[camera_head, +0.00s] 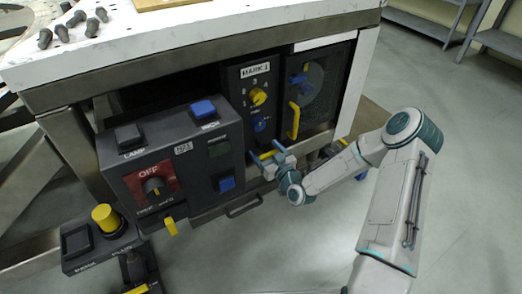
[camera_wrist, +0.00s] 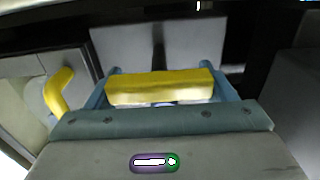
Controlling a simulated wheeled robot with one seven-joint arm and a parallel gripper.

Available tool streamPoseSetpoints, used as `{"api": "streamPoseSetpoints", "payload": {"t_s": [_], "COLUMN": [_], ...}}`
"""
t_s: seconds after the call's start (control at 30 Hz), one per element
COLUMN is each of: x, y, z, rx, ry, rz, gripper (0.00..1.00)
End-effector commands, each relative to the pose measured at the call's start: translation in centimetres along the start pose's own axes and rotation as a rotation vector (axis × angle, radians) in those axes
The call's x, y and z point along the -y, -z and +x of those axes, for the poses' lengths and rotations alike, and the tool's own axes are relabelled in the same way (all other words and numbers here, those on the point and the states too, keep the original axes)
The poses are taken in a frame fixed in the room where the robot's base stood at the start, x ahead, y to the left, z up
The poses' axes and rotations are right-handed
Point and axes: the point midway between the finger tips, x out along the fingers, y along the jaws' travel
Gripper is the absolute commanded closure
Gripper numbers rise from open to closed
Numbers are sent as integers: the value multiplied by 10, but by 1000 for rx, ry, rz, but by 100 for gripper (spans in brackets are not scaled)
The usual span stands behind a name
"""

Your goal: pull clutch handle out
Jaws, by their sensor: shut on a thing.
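My gripper (camera_head: 265,154) is at the lower edge of the dark MARK 1 panel in the head view. Its two blue fingers are closed on the ends of a short yellow bar, the clutch handle (camera_head: 268,155). In the wrist view the handle (camera_wrist: 160,88) lies crosswise between the fingers, with one finger at each end. No label for it is readable, and its mount behind is mostly hidden by the gripper.
A curved yellow handle (camera_head: 293,120) is just right of the gripper. The grey control box (camera_head: 185,150) with blue buttons and a red OFF switch juts out on the left. A white worktop (camera_head: 200,40) lies above. Open floor (camera_head: 450,130) is on the right.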

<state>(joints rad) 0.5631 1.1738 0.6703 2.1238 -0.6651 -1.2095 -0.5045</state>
Motion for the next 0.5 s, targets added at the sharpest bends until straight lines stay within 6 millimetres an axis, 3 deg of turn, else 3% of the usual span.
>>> {"api": "streamPoseSetpoints", "payload": {"t_s": [0.03, 0.07, 0.13, 0.5], "x": [0, 0, 0, 2], "y": [-3, -3, -3, -2], "z": [-3, -3, -3, -5], "rx": [8, 9, 8, 6], "ry": [0, -1, -1, 4], "rz": [2, 2, 2, 2], "gripper": [64, 20, 1, 1]}}
